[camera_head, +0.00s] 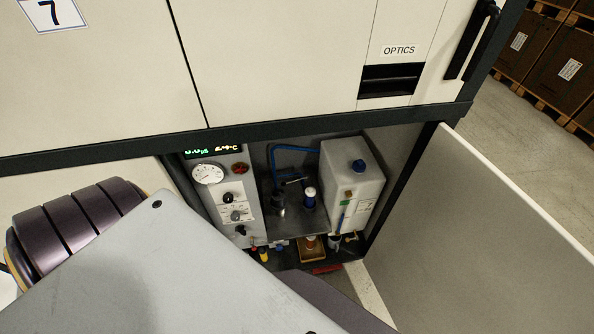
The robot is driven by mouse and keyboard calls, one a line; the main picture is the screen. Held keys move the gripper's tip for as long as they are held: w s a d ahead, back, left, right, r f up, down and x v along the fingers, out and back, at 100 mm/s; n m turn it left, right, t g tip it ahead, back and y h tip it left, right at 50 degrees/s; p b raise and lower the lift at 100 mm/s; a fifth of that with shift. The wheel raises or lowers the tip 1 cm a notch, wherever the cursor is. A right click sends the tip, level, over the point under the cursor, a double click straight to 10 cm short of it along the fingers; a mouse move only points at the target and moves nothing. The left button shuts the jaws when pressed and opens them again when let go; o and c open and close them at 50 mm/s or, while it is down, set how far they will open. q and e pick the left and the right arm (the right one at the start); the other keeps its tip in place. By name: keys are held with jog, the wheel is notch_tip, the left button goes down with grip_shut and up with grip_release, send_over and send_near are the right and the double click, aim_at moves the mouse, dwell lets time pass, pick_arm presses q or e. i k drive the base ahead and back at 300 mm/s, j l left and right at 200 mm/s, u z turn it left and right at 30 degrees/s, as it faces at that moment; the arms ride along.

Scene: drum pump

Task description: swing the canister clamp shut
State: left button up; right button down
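Neither gripper can be seen; large parts of my arm cover the lower left and bottom middle.
A control panel (226,187) with a round gauge (208,173) lines the bay's left side. The open cabinet door (480,235) bounds the right. A tan tray (312,251) and small fittings sit low in the bay. Boxes on pallets (555,65) stand far right.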

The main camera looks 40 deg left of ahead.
aim_at(283, 184)
jog(key=u, duration=1.25)
